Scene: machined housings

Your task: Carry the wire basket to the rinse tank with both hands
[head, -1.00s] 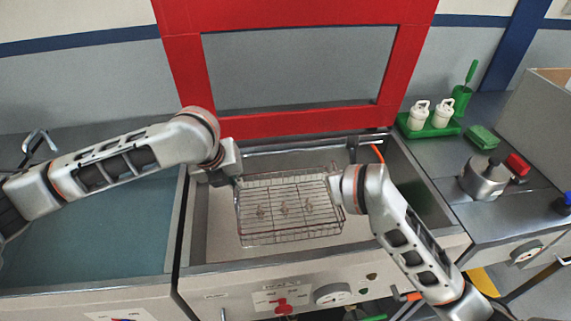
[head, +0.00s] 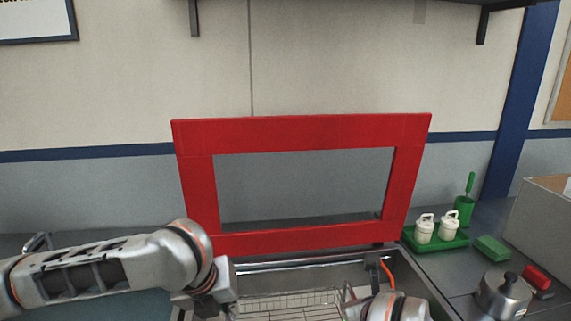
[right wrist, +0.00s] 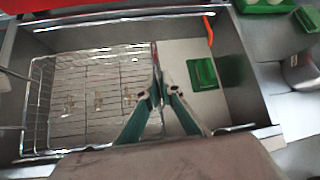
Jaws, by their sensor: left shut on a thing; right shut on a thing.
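The wire basket (head: 288,303) shows at the bottom edge of the head view, cut off by the frame. In the right wrist view the basket (right wrist: 85,52) shows almost whole, with a few small pale parts (right wrist: 100,99) on its wire floor. It is inside a steel basin (right wrist: 190,48); I cannot tell whether it touches the floor. My left gripper (head: 226,303) is shut at the basket's left side, its fingertips hardly visible. My right gripper (right wrist: 161,88) is shut on the basket's right wall. A teal surface (head: 130,308), perhaps a tank, lies left of the basin.
A red-framed panel (head: 300,135) stands up behind the basin. A green block (right wrist: 203,74) is right of the basket. On the right counter are a green tray (head: 440,243) with white bottles, a green sponge (head: 492,248), a steel pot (head: 502,293) and a red block (head: 537,278).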

